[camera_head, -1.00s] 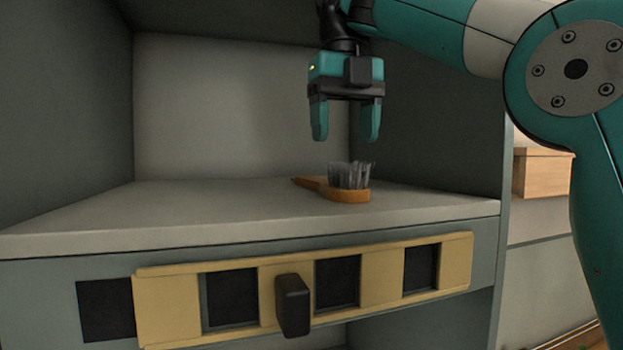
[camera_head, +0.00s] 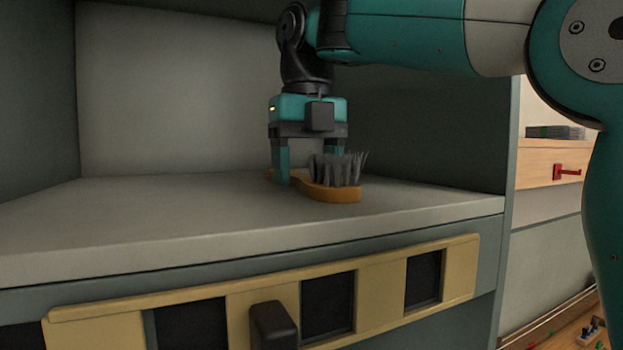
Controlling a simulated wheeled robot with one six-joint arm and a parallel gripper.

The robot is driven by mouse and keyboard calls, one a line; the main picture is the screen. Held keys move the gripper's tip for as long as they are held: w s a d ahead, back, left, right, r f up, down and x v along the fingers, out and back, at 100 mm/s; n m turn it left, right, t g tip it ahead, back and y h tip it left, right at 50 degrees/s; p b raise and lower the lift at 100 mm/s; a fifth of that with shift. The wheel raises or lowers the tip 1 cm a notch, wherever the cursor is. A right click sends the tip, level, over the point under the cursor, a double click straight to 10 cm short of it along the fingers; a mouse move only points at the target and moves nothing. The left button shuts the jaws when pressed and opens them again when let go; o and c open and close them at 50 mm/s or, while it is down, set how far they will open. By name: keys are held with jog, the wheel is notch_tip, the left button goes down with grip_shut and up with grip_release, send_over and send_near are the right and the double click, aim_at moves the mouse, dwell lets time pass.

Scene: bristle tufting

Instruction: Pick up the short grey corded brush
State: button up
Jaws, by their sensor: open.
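The short brush (camera_head: 337,192) lies on the shelf with its grey bristles (camera_head: 339,168) pointing up and its orange-brown wooden body flat on the surface. Its narrow handle end points to the back left. My gripper (camera_head: 308,170) points down and is open, low over the brush. Its left finger is at the left side of the brush by the handle. Its right finger is mostly hidden behind the bristles. I cannot tell whether either finger touches the brush. No cord shows.
The grey shelf (camera_head: 150,220) is otherwise bare, with free room to the left. Walls enclose it at the back and both sides. Below its front edge is a yellow slotted panel (camera_head: 250,306) with a dark knob (camera_head: 272,326). A wooden box with a red handle (camera_head: 567,172) stands outside at right.

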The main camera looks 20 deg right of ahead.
jog(key=shift+f, duration=0.15)
jog(key=c, duration=1)
jog(key=shift+a, duration=0.1)
